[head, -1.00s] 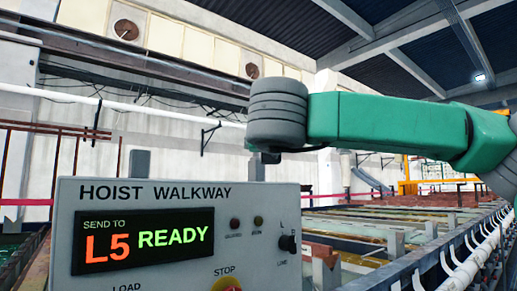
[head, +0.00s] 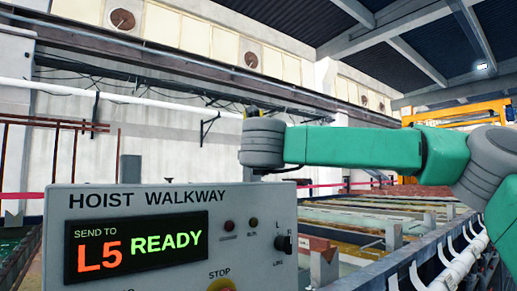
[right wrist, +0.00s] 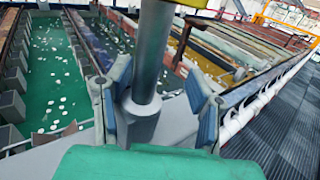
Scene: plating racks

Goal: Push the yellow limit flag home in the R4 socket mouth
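Neither the yellow limit flag nor the R4 socket mouth can be made out in either view. In the right wrist view my right gripper (right wrist: 160,112) has its two blue-grey fingers spread apart. A grey cylindrical post (right wrist: 153,50) shows between them, with a gap visible on each side; I cannot tell how far it is from the fingers. In the head view my green right arm reaches in from the right, and its grey end is above and behind the control panel; its fingers do not show there. My left gripper is not in view.
A grey control panel (head: 270,268) marked HOIST WALKWAY stands close in front, its display (head: 135,246) reading "SEND TO L5 READY". Tanks with green liquid (right wrist: 60,70) lie beyond. A dark grated walkway (right wrist: 285,130) runs along the right. A white pipe (head: 465,262) edges the tanks.

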